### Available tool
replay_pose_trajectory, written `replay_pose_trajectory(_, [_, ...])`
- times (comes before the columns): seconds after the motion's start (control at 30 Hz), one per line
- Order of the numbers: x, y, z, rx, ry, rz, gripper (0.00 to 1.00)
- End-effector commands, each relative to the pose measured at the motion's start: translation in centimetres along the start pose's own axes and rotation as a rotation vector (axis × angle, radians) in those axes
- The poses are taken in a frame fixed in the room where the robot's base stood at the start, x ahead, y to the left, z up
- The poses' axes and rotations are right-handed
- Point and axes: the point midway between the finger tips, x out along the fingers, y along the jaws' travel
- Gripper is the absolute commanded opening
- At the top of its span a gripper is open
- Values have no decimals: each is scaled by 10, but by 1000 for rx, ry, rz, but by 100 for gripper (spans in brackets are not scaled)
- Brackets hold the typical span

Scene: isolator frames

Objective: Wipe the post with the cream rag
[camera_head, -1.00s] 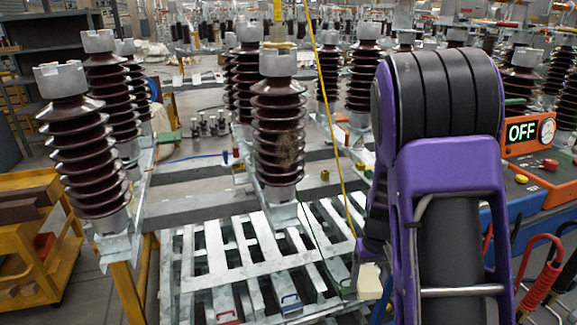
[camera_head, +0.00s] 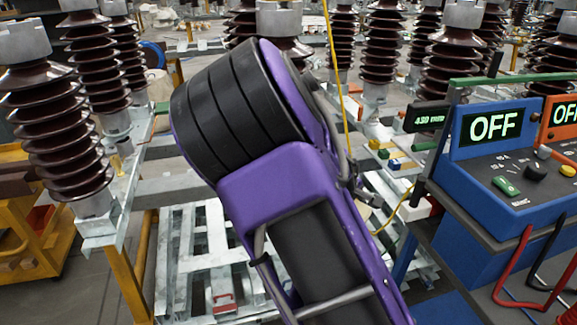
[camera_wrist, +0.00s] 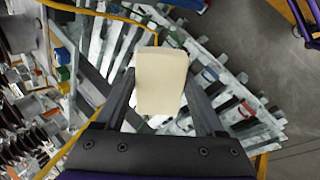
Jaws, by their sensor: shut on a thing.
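The cream rag (camera_wrist: 161,98) shows as a pale block between the two dark fingers of my gripper (camera_wrist: 160,78) in the wrist view. My gripper is shut on it and holds it above the slatted metal frame. The middle post (camera_head: 279,20) is a brown ribbed insulator with a grey metal cap. In the head view only its cap and a little of its top show; my purple and black arm hides the rest. The rag is not touching any post that I can make out.
Another ribbed post (camera_head: 68,130) stands at the left beside a yellow cart (camera_head: 25,240). A blue test unit (camera_head: 495,150) reading OFF, with red and black leads, stands at the right. A yellow cable (camera_head: 338,75) hangs behind my arm. Pale slatted metalwork (camera_head: 180,255) lies below.

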Motion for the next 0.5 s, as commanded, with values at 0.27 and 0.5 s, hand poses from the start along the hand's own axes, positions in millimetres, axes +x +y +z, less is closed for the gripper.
replay_pose_trajectory(0.27, [-12,2,-23,-157,117,165,27])
replay_pose_trajectory(0.5, [-24,5,-39,-262,229,294,27])
